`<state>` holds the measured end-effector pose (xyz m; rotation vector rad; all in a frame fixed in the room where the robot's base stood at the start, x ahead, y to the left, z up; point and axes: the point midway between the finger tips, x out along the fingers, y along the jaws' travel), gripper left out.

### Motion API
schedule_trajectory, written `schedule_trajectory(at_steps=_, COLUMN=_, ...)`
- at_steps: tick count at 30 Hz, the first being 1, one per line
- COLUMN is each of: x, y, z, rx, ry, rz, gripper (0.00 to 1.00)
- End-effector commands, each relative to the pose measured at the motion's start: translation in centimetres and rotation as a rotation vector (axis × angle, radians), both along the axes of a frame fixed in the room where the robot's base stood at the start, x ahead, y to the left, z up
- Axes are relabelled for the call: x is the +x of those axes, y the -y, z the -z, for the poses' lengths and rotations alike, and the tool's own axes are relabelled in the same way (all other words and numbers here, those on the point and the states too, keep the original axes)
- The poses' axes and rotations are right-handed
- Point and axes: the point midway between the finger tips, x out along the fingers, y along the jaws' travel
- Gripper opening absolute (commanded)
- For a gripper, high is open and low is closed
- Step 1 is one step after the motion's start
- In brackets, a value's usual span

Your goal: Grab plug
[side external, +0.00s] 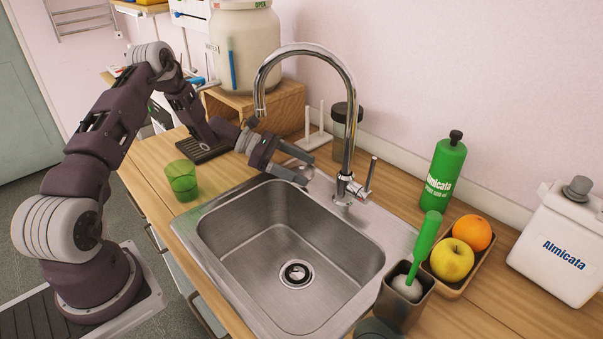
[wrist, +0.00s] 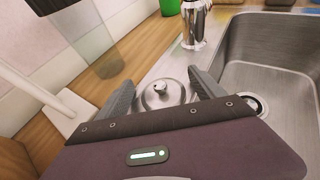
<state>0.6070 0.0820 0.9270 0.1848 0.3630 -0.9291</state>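The plug (wrist: 160,94) is a round, shiny metal disc with a small knob on top. It lies on the sink's metal rim behind the basin, left of the faucet in the side external view. My gripper (wrist: 162,80) is open, with one dark finger on each side of the plug. The lower edge of the plug is hidden behind the gripper body in the wrist view. In the side external view my gripper (side external: 308,170) reaches low over the rim, and the plug is mostly obscured between its fingers. I cannot tell whether the fingers touch it.
The tall faucet (side external: 345,125) stands just beside the gripper. The empty sink basin (side external: 260,225) has a drain (side external: 297,274). A glass jar (side external: 342,133) and a white stand (side external: 315,138) are behind. A green cup (side external: 182,182) is at left; a green bottle (side external: 443,175) is at right.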

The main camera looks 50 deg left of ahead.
Motion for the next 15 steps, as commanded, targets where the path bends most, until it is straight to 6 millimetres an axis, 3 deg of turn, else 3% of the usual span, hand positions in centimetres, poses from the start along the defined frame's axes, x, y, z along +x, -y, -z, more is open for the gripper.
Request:
schedule_trajectory(at_steps=1, x=-0.01, y=-0.01, z=-0.02, rx=0.000, ry=0.000, rz=0.000, gripper=0.68)
schedule_trajectory(at_steps=9, x=-0.02, y=-0.03, z=-0.03, rx=0.000, ry=0.000, rz=0.000, gripper=0.17)
schedule_trajectory(at_steps=15, x=-0.02, y=-0.05, z=-0.03, rx=0.000, ry=0.000, rz=0.000, gripper=0.16)
